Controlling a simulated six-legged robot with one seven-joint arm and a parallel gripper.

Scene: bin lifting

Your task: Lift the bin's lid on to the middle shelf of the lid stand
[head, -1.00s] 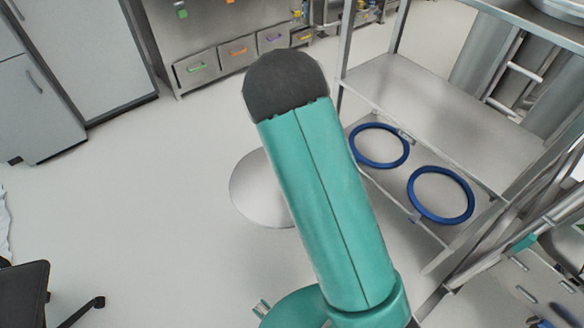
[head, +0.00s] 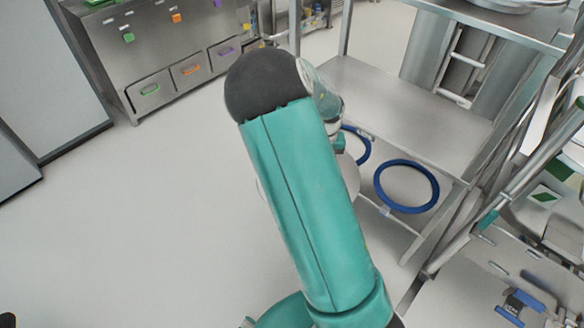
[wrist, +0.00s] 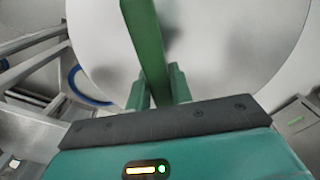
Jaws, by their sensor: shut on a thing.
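The lid is a big pale grey disc with a green bar handle (wrist: 148,45). In the wrist view the lid (wrist: 225,45) fills most of the upper picture. My gripper (wrist: 160,85) is shut on the green handle. In the head view only part of the lid (head: 349,172) shows, at the right of my arm and close to the stand; my gripper is hidden there. The lid stand is a metal rack on the right. Its middle shelf (head: 410,112) is flat and empty. The bin cannot be made out.
Two blue rings lie low in the stand; the nearer ring (head: 407,208) is in full view, the other partly hidden. Silver round ware (head: 510,5) sits on the top shelf. Metal posts edge the shelves. A drawer cabinet (head: 165,50) stands back left. The floor at left is clear.

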